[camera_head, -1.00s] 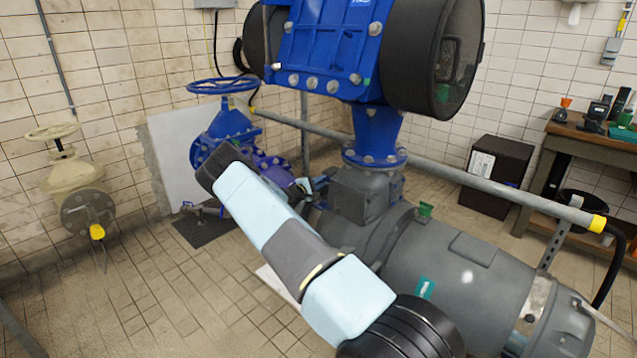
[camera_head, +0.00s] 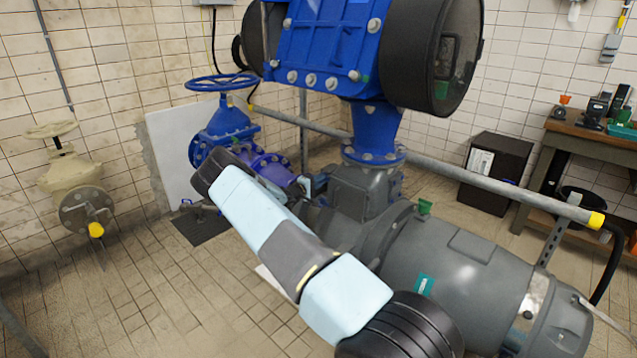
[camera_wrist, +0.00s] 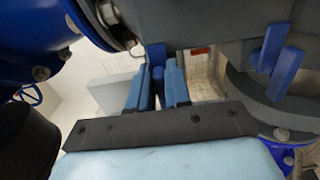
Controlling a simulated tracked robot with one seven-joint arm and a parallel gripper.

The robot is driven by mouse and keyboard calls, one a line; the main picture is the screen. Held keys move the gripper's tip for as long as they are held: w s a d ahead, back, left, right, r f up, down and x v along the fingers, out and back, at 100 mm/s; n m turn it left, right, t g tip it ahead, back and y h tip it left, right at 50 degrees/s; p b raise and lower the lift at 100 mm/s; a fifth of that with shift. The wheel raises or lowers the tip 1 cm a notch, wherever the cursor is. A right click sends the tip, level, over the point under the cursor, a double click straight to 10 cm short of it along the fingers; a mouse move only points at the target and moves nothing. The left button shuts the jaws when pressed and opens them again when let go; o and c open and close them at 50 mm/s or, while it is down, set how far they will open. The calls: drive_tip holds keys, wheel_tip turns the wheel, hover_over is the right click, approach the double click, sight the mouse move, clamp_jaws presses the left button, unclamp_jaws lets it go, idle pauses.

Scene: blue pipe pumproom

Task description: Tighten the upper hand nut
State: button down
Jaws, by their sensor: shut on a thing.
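In the wrist view, my gripper (camera_wrist: 157,98) is shut, with its blue-grey fingers on either side of a blue hand nut (camera_wrist: 158,76). Only a narrow strip of this nut shows between the fingers. A second blue hand nut (camera_wrist: 274,62), with crossed wings, sits at the right beside a grey round housing, apart from my gripper. The pictures do not clearly show which nut is the upper one. In the head view, my gripper (camera_head: 316,184) shows small beside the grey valve body, and the held nut cannot be made out.
Grey pump casing (camera_head: 455,270) and the blue actuator (camera_head: 325,50) crowd the right and top. A blue handwheel valve (camera_head: 222,120) stands behind my arm. A long grey pipe (camera_head: 470,180) crosses behind. The tiled floor (camera_head: 150,300) at left is clear.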

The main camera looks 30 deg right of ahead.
drive_tip(key=shift+d+r, duration=0.2)
drive_tip(key=shift+d, duration=0.25)
drive_tip(key=c, duration=1.2)
unclamp_jaws()
drive_tip(key=shift+o, duration=0.2)
drive_tip(key=v, duration=1.4)
drive_tip(key=shift+a+f, duration=0.25)
drive_tip(key=shift+a, duration=0.05)
drive_tip(key=s+a+r+m+g+y, duration=0.2)
drive_tip(key=s+r+m+g+y, duration=0.6)
drive_tip(key=s+r, duration=1.6)
drive_tip(key=s+a+r+n+t+y, duration=0.1)
drive_tip(key=s+a+r+t+y, duration=0.1)
drive_tip(key=s, duration=0.7)
drive_tip(key=s+a+r+n+t+y, duration=0.1)
drive_tip(key=s+a+r+t+y, duration=0.2)
drive_tip(key=s+a+r, duration=0.4)
drive_tip(key=s+a+r+n+t+y, duration=0.2)
drive_tip(key=s+a+r+y, duration=0.2)
drive_tip(key=s, duration=0.8)
drive_tip(key=shift+s+a+r, duration=0.35)
drive_tip(key=shift+a+r, duration=0.1)
drive_tip(key=shift+r, duration=0.4)
